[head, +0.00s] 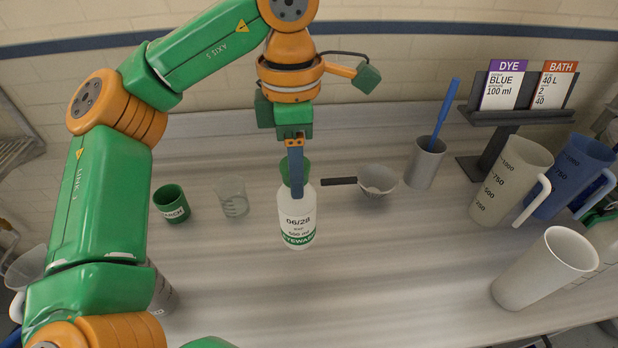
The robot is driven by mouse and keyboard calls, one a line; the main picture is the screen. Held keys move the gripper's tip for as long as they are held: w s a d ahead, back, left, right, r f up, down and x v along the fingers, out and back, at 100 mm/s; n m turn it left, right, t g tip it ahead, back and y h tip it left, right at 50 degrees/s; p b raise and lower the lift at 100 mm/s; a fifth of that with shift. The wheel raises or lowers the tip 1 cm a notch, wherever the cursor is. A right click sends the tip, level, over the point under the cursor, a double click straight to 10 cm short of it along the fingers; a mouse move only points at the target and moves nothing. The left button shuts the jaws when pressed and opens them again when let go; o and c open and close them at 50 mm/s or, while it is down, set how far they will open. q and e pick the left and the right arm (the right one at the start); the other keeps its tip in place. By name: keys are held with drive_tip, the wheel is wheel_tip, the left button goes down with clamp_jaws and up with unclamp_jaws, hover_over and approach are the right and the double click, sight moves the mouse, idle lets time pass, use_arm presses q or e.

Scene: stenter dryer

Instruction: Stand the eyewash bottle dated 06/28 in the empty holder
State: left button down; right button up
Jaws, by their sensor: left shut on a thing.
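The eyewash bottle (297,215) is white with a green band and reads 06/28. It is upright near the middle of the head view, over the bench. My left gripper (296,180) comes down from above and is shut on the bottle's green top. One finger hides part of that top. I cannot tell whether the bottle's base touches the bench. My right gripper is not in view.
On the grey bench (390,285) stand a green cup (172,206), a clear beaker (232,200), a dark-handled strainer or ladle (377,180) and a grey pot (424,165) with a blue tool. Jugs (510,180) and a card stand (505,115) are right. The front middle is clear.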

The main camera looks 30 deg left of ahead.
use_arm(q)
drive_tip(key=w+a+f+p, duration=0.2)
drive_tip(key=w+f, duration=0.5)
drive_tip(key=f, duration=0.3)
drive_tip(key=shift+w+a+f, duration=0.25)
drive_tip(key=shift+f, duration=0.05)
drive_tip(key=shift+c, duration=1.6)
unclamp_jaws()
drive_tip(key=shift+r+p, duration=0.1)
drive_tip(key=shift+p, duration=0.2)
